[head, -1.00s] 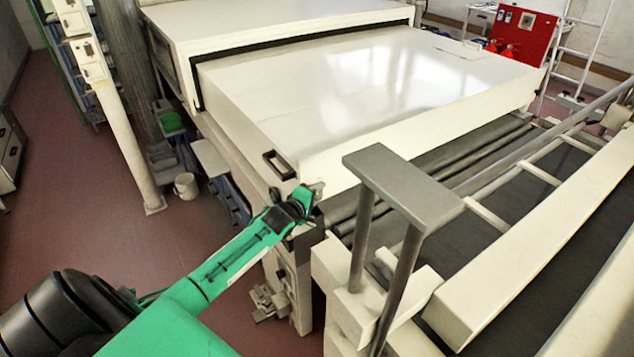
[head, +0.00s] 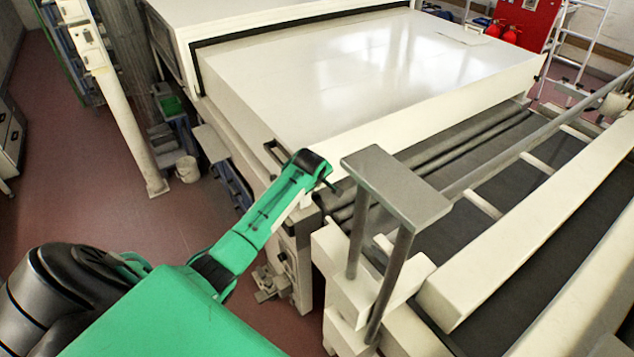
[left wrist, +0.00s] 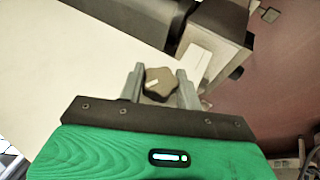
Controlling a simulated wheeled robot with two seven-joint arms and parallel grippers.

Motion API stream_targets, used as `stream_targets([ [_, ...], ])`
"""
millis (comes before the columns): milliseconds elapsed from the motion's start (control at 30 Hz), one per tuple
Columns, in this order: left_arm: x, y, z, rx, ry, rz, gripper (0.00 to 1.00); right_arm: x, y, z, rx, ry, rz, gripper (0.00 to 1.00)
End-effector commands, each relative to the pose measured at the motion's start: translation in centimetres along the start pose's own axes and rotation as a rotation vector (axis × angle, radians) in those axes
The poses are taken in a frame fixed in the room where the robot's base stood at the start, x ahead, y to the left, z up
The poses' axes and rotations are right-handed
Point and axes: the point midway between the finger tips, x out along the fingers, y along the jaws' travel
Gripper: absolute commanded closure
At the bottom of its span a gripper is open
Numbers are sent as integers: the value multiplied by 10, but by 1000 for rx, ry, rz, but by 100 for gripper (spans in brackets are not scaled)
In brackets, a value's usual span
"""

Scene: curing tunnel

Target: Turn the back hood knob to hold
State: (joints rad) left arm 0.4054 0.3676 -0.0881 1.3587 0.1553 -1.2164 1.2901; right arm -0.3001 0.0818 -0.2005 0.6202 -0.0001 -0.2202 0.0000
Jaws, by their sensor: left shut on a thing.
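In the left wrist view a dark brown lobed knob (left wrist: 159,84) with a short pale pointer mark sits between the two grey fingers of my left gripper (left wrist: 160,78). The fingers are shut on it, one on each side. The mark lies toward the left finger. I cannot read any position labels around the knob. In the head view my green left arm reaches to the near left corner of the cream hood (head: 370,85). My left gripper's fingers and the knob are hidden there behind the wrist. My right gripper is not in view.
A grey flat-topped post frame (head: 395,190) stands just right of my left wrist. A black handle (head: 274,152) is on the hood's near left corner. The conveyor belt (head: 480,150) runs to the right. Open red floor (head: 110,240) lies to the left.

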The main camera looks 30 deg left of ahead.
Motion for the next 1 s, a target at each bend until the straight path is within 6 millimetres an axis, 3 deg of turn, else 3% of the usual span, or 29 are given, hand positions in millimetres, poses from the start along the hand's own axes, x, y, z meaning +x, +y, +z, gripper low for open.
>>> stream_targets([
  [400, 0, 0, 0, 90, 0, -221, 88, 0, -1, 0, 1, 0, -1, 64],
  [1000, 1, 0, 0, 112, 1, -269, 88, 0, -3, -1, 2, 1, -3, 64],
])
